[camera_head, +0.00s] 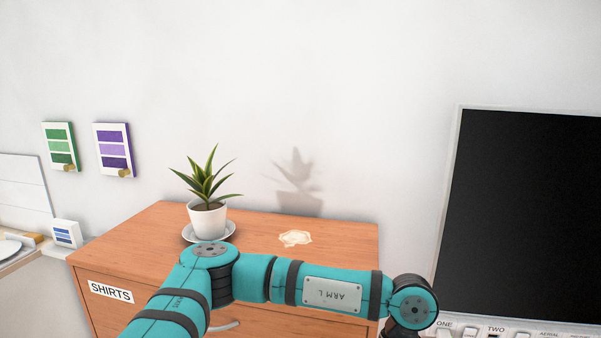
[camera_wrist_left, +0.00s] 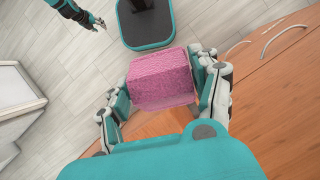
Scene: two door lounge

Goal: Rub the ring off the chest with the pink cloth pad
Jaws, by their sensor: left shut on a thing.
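A pale, uneven ring mark (camera_head: 295,238) lies on the top of the wooden chest (camera_head: 345,236), right of the potted plant. The chest front carries a SHIRTS label. In the left wrist view, my left gripper (camera_wrist_left: 165,85) is shut on the pink cloth pad (camera_wrist_left: 163,78), with fingers on both sides of it. Orange wood of the chest (camera_wrist_left: 285,110) shows beside and below the pad there. In the head view my left arm crosses in front of the chest; its gripper and the pad are out of sight. My right gripper (camera_wrist_left: 97,22) is small at the upper left of the wrist view.
A plant in a white pot (camera_head: 207,219) stands on a saucer (camera_head: 225,233) close to the ring, on its left. A dark screen (camera_head: 525,215) stands at the right. The wall is behind the chest. The chest top right of the ring is clear.

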